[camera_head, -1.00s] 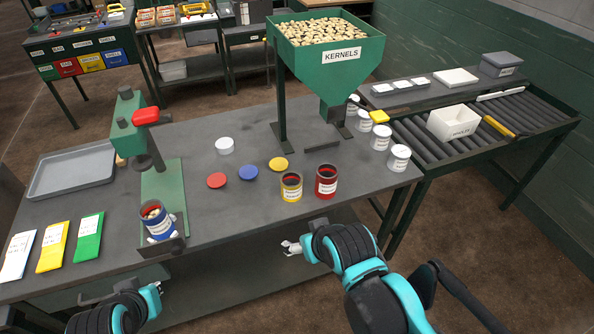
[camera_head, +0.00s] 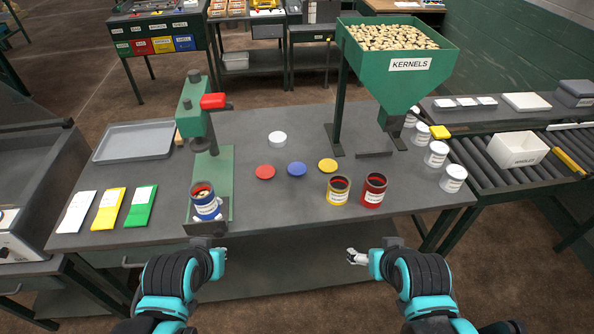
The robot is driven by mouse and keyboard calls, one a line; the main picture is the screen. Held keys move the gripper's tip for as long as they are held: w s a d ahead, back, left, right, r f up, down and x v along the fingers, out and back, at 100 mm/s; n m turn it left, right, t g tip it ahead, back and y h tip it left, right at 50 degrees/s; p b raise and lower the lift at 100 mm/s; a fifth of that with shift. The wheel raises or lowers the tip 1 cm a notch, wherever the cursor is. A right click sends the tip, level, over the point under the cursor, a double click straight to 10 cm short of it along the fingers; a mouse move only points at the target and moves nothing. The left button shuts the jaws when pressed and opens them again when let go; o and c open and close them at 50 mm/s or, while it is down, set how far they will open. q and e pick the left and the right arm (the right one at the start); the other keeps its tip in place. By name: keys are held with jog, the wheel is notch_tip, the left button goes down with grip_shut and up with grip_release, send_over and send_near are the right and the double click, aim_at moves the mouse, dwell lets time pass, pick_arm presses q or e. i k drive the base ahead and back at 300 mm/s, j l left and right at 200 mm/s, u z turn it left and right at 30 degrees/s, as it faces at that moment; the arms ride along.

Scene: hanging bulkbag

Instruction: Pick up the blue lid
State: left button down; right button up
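The blue lid (camera_head: 297,169) lies flat on the grey table, between a red lid (camera_head: 265,171) on its left and a yellow lid (camera_head: 327,165) on its right. A white lid (camera_head: 277,138) lies just behind them. My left gripper (camera_head: 221,262) is low in front of the table edge, below the press; its fingers are mostly hidden. My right gripper (camera_head: 352,257) is in front of the table edge, below the yellow and red cans. Its fingers are small in view and appear empty. Both grippers are well apart from the blue lid.
A blue-labelled can (camera_head: 206,203) stands under the green press (camera_head: 197,120). The green kernel hopper (camera_head: 400,75) rises behind. Table space in front of the lids is clear.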

aim_at(296, 168)
jog(key=i+l+u, duration=0.15)
jog(key=u, duration=0.3)
jog(key=i+l+u, duration=0.1)
jog(key=u, duration=0.35)
jog(key=l+u, duration=0.4)
jog(key=i+j, duration=0.05)
